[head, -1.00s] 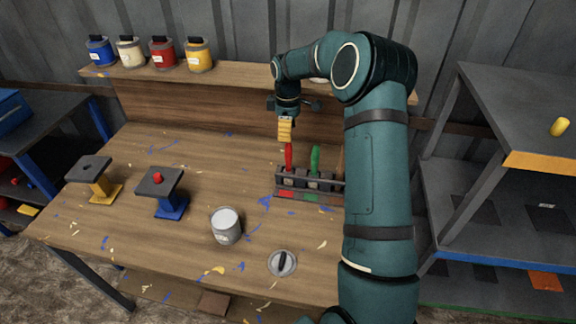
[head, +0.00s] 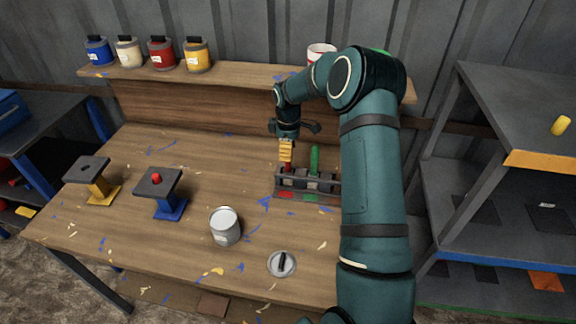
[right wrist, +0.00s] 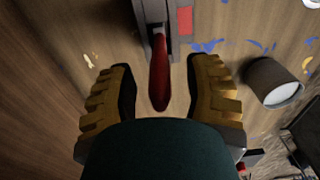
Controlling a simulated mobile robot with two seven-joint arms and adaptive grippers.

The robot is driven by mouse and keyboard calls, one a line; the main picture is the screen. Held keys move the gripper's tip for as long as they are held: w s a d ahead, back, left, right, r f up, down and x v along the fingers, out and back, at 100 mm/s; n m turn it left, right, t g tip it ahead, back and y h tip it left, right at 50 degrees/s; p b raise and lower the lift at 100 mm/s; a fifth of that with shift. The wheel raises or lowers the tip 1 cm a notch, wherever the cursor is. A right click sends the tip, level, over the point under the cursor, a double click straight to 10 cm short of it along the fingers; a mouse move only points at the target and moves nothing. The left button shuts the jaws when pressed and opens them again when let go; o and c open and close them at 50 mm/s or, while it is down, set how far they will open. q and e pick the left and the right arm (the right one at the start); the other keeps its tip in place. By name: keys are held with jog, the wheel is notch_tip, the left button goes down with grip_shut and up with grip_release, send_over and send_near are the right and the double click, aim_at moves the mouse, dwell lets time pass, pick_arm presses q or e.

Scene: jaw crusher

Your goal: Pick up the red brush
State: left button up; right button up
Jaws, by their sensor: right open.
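The red brush (head: 288,167) stands in a dark rack (head: 309,183) at the back right of the workbench. Only a little of its red handle shows in the head view, below the yellow fingers of my right gripper (head: 286,151). In the right wrist view, the red brush handle (right wrist: 160,75) points between the two open yellow fingers of the right gripper (right wrist: 162,95). There is a gap on both sides, and neither finger touches it. My left gripper is out of view.
A green brush (head: 314,160) stands in the rack just right of the red one. A grey can (head: 225,227) and a round lid (head: 282,263) are nearer the front. Blue (head: 167,190) and yellow (head: 97,180) stands are at left. Paint jars line the back shelf (head: 240,74).

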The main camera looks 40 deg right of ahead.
grip_shut()
